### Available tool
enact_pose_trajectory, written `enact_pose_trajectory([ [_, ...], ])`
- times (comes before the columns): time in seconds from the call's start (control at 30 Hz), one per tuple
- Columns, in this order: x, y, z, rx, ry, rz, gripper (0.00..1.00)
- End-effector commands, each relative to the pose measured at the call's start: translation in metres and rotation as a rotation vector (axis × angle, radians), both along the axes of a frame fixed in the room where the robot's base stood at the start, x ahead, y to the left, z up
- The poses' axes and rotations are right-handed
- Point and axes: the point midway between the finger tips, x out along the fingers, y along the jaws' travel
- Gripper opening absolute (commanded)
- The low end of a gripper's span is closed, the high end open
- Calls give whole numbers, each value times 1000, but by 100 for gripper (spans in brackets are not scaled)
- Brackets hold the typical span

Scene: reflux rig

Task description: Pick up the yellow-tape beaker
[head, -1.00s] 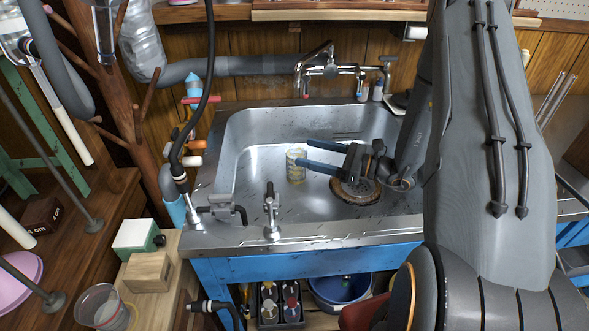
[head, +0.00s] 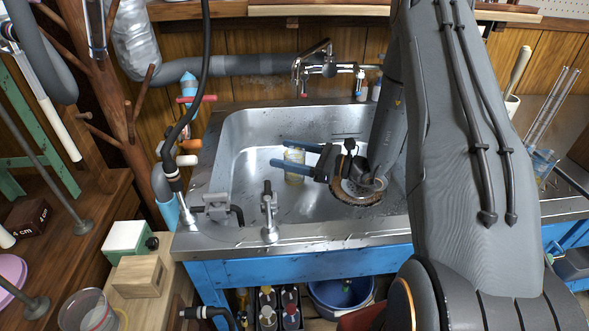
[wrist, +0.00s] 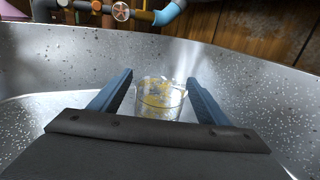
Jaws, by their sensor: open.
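The yellow-tape beaker (head: 294,168) is clear glass with yellow on it and stands upright in the metal sink (head: 240,200). My gripper (head: 279,154) is open, with its two blue fingers pointing left in the head view, one passing behind the beaker's upper part and one in front. In the wrist view, the beaker (wrist: 160,97) sits centred between the tips of my gripper (wrist: 161,85). Gaps show on both sides, so neither finger appears to touch it. The beaker's base is partly hidden by the gripper body in the wrist view.
The sink walls surround the gripper; the left part of the basin is clear.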

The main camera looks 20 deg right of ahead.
Motion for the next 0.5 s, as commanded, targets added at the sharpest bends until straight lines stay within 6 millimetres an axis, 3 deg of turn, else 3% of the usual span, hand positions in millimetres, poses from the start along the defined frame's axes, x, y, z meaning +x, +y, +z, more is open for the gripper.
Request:
enact_pose_trajectory([
  [0.13, 9, 13, -1, -1, 1, 1, 70],
  [0.4, 11, 14, -1, -1, 1, -1, 70],
  [0.5, 11, 14, -1, 0, 0, -1, 54],
])
